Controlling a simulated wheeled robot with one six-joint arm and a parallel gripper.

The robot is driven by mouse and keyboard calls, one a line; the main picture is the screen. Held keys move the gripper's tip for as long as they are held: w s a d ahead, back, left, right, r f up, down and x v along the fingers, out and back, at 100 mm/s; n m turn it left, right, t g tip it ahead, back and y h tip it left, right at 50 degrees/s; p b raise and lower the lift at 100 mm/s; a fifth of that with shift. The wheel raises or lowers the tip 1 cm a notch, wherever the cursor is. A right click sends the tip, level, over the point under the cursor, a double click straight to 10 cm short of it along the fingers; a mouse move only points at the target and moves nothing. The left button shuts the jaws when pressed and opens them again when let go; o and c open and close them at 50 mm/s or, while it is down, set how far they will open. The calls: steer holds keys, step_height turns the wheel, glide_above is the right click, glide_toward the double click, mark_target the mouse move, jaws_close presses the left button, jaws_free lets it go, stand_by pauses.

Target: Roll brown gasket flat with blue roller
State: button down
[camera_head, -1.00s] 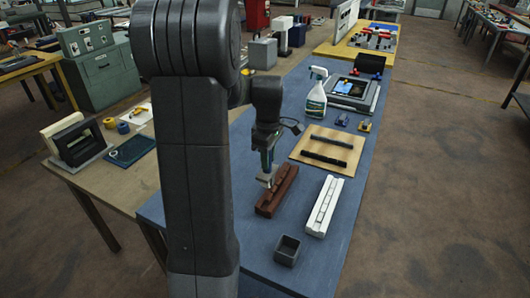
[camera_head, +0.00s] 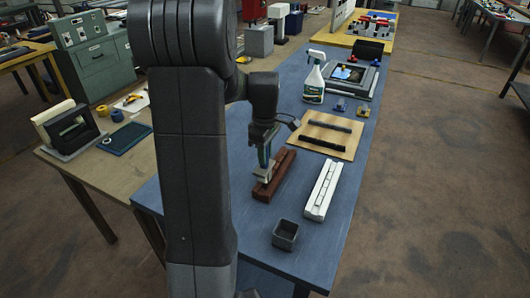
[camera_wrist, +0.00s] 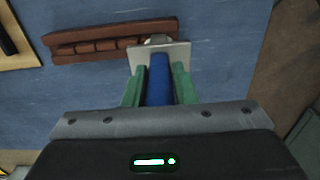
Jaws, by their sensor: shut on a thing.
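The brown gasket (camera_head: 282,170) seems to be the dark strip in the groove of a brown block on the blue table; it also shows in the wrist view (camera_wrist: 90,47). My gripper (camera_wrist: 160,85) has green fingers shut on the blue handle of the roller (camera_wrist: 159,82). In the head view my gripper (camera_head: 265,160) is above the near end of the brown block. The roller's metal head (camera_wrist: 160,53) overlaps the right end of the block in the wrist view. Whether the roller touches the gasket is hard to tell.
A white grooved block (camera_head: 321,188) lies to the right. A small open grey box (camera_head: 286,234) stands near the front. A wooden board with two black strips (camera_head: 329,123) and a spray bottle (camera_head: 315,80) are farther back. Bare table lies left of the brown block.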

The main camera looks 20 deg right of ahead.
steer(key=shift+f+b, duration=0.4)
steer(key=shift+f, duration=0.2)
stand_by(0.5)
steer(key=shift+w, duration=0.1)
steer(key=shift+w+d+f+p, duration=0.1)
steer(key=shift+w+d+p, duration=0.2)
steer(key=shift+w+d, duration=0.25)
steer(key=shift+w+d+p, duration=0.3)
steer(key=shift+w+d, duration=0.05)
steer(key=shift+d, duration=0.3)
steer(key=shift+w+d, duration=0.1)
steer(key=shift+w+d+p, duration=0.7)
steer(key=shift+w+d, duration=0.25)
steer(key=shift+d, duration=0.15)
steer(key=shift+w+d+p, duration=0.7)
steer(key=shift+w+d, duration=0.35)
steer(key=shift+d, duration=0.25)
steer(key=shift+w, duration=0.1)
